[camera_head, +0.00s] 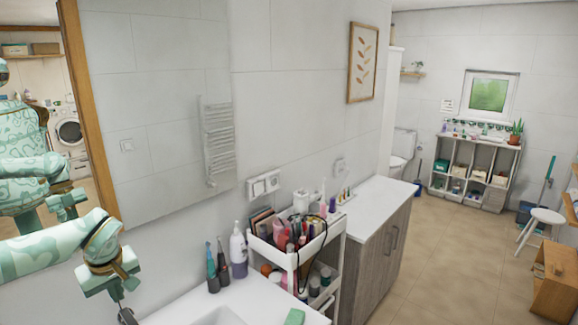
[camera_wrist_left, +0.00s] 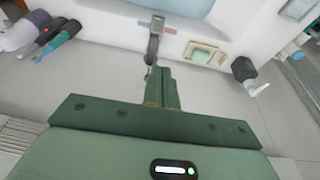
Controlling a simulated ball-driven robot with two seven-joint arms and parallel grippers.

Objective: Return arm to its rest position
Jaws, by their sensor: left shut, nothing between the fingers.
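My left arm (camera_head: 50,250) comes in from the left, pale green with a leaf-like pattern. Its gripper (camera_head: 118,287) hangs in front of the wall mirror, left of the white sink counter (camera_head: 262,296). In the left wrist view the dark green gripper (camera_wrist_left: 160,85) is shut, with nothing between its fingers. The wrist view looks down past the fingers onto the white washbasin area, with the faucet (camera_wrist_left: 155,38) beyond the fingertips. My right arm and gripper are not in view.
A white cart (camera_head: 293,262) full of cosmetics stands beyond the sink counter. A purple-and-white bottle (camera_head: 238,252) and toothbrushes stand near the wall; a green soap (camera_head: 295,316) lies at the front. The mirror (camera_head: 165,120) reflects my body. Open floor lies at right.

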